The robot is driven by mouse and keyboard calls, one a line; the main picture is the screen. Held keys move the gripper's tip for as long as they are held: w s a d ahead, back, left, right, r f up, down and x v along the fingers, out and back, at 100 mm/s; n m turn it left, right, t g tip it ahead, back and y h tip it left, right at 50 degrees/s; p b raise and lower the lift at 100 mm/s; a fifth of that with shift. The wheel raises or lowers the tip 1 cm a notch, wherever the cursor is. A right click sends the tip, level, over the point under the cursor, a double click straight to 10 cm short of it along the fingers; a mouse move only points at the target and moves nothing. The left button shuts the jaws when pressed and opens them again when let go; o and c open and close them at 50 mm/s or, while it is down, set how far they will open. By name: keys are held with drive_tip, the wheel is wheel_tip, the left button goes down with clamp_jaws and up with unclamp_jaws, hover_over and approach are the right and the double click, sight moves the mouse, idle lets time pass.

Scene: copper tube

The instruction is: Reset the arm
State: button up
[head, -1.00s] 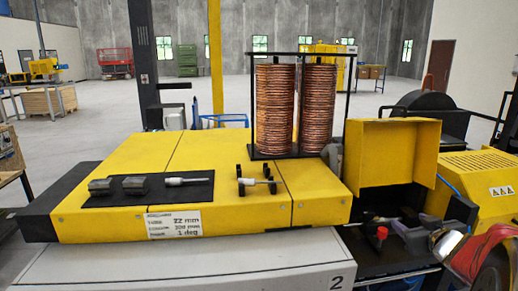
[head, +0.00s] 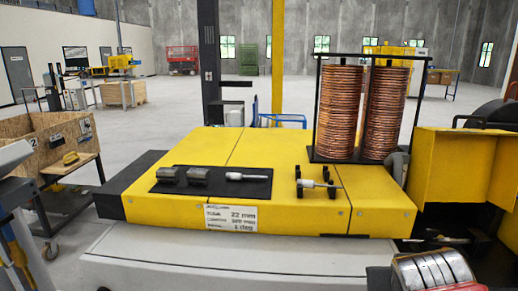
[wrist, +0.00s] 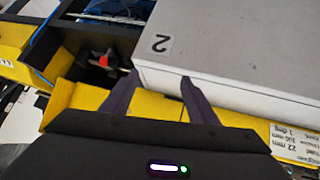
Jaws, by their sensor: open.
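My gripper (wrist: 160,76) shows in the wrist view with its two dark fingers spread apart. Nothing is between the fingers. They appear in front of the grey cabinet marked 2 (wrist: 225,50) and the yellow machine edge, tilted in this view. How far they are from those surfaces I cannot tell. I cannot make out my gripper in the head view.
The yellow machine (head: 290,150) carries a black mat (head: 215,191) with small tools and a rack of copper coils (head: 340,110). A open yellow housing (head: 455,170) stands at right. A wooden crate (head: 35,140) is at left. Open floor lies behind.

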drive_tip(key=s+a+f+n+g+y, duration=0.2)
drive_tip(key=s+a+f+y, duration=0.1)
drive_tip(key=s+a, duration=0.6)
drive_tip(key=a+y, duration=0.1)
drive_tip(key=a, duration=0.3)
drive_tip(key=shift+f, duration=0.35)
